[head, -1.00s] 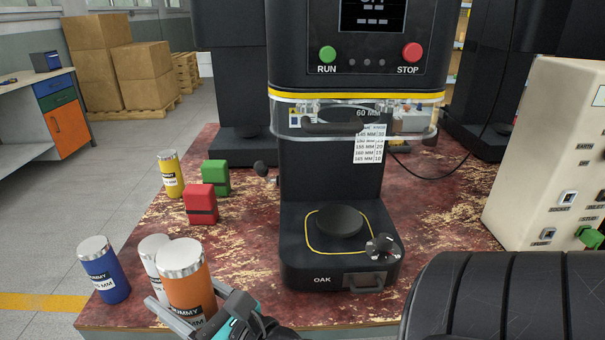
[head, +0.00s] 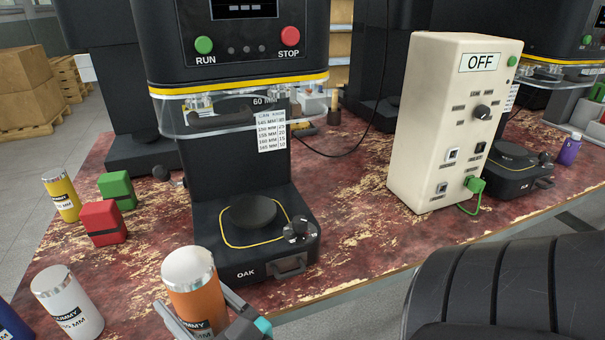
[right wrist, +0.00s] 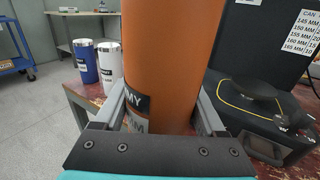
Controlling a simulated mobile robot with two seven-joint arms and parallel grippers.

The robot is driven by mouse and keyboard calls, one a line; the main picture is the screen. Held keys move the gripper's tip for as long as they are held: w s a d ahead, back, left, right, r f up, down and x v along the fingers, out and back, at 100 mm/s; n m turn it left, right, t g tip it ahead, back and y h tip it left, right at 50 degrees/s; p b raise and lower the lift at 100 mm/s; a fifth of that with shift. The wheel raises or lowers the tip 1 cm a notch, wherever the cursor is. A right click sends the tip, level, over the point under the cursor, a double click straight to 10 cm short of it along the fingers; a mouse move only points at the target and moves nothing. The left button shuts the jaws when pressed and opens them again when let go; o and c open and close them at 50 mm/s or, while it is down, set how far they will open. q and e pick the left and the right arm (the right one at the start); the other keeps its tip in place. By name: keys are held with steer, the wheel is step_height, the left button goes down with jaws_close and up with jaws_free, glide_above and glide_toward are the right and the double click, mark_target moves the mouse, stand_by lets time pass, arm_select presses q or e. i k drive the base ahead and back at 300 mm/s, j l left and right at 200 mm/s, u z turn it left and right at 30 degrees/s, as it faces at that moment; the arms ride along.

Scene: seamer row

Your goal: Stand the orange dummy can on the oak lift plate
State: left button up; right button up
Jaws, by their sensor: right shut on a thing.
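The orange dummy can (head: 193,298), with a silver lid and a black label, is upright or nearly so, in front and to the left of the oak lift plate. My right gripper (head: 194,308) is shut on it, one finger on each side. The can also fills the middle of the right wrist view (right wrist: 170,60). Its base is hidden, so I cannot tell its height over the table. The round black oak lift plate (head: 253,212) is bare, inside a yellow outline on the base marked OAK. My left gripper is out of view.
A white can (head: 68,302) and a blue can (head: 10,322) stand left of the orange can. Red (head: 103,223) and green (head: 117,190) blocks and a yellow can (head: 61,197) stand farther back. A clear guard (head: 240,117) hangs above the plate. A cream control box (head: 440,125) stands right.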

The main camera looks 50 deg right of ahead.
mark_target(252, 209)
steer(key=i+j+z, duration=0.1)
steer(key=z, duration=0.3)
steer(key=i+j+z, duration=0.1)
steer(key=z, duration=0.25)
steer(key=j+z, duration=0.4)
steer(key=i+j, duration=0.1)
steer(key=j, duration=0.25)
steer(key=i+j, duration=0.1)
steer(key=j, duration=0.2)
